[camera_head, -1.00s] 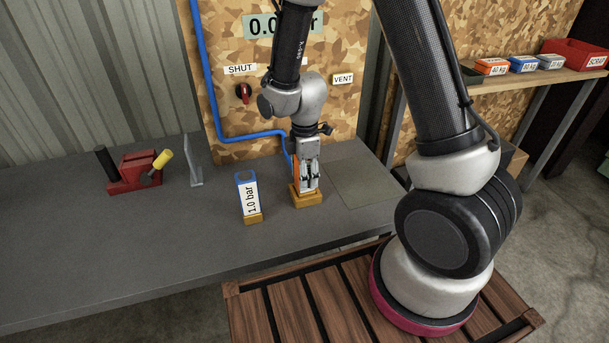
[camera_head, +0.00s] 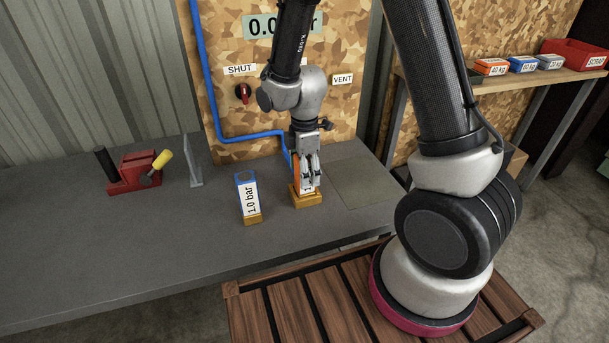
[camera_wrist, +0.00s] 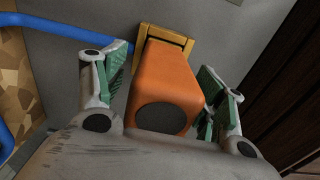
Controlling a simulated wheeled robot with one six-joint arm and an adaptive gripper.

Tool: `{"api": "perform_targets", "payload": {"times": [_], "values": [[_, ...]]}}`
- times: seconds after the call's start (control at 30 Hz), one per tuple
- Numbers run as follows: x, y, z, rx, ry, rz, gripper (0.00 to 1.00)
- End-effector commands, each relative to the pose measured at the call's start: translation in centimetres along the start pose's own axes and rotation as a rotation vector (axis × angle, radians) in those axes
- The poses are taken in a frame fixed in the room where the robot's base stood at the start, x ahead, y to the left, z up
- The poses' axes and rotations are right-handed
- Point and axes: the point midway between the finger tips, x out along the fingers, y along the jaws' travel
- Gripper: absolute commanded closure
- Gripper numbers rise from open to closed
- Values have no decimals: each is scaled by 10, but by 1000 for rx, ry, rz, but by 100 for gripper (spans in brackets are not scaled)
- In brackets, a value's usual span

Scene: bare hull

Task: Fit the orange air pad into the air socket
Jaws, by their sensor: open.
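The orange air pad (camera_wrist: 168,75) stands upright with its lower end inside the yellow-brown air socket (camera_head: 307,199) on the grey bench. How deep it sits I cannot tell. The pad's top face with a dark disc shows in the wrist view. In the head view only a strip of the pad (camera_head: 296,181) shows, because my gripper (camera_head: 309,175) covers much of it. My gripper is open, its green-lined fingers (camera_wrist: 160,75) on either side of the pad. A visible gap lies on the left; the right finger is close beside the pad.
A blue-topped block marked 1.0 bar (camera_head: 246,197) stands in its own yellow base just left of the socket. A blue hose (camera_head: 250,137) runs down the board behind. A red holder (camera_head: 133,172) stands farther left. A flat greenish plate (camera_head: 362,182) lies right.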

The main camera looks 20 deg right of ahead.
Motion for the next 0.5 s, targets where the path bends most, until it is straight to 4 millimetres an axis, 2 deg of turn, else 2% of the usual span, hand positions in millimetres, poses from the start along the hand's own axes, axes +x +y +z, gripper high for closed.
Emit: {"api": "perform_targets", "payload": {"times": [0.1,0.3,0.5], "values": [[-28,2,-1,0,3,7,30],[-72,1,0,0,2,6,30],[-98,0,0,0,1,2,30]]}}
